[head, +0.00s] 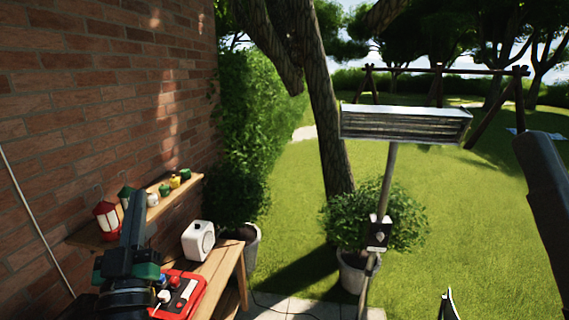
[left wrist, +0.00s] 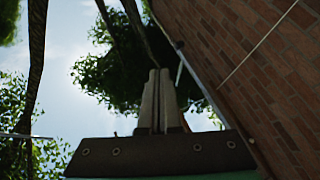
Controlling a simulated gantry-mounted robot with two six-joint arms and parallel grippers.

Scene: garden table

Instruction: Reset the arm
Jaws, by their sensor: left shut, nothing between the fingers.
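My left gripper (head: 137,200) is in the lower left of the head view, its fingers pointing up in front of the wooden table and shelf. In the left wrist view its two fingers (left wrist: 158,78) are pressed together with nothing between them, against sky, leaves and the brick wall. A dark link of my right arm (head: 545,200) enters at the right edge of the head view. A small dark tip (head: 447,305) at the bottom edge may be part of my right gripper; its jaws cannot be made out.
A wooden table (head: 222,275) holds a red tray (head: 192,300) and a white box-shaped device (head: 198,240). A shelf (head: 155,205) bears a red lantern (head: 107,220) and small pots. A brick wall (head: 110,110) stands left. A heater (head: 405,124) on a pole stands right of centre.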

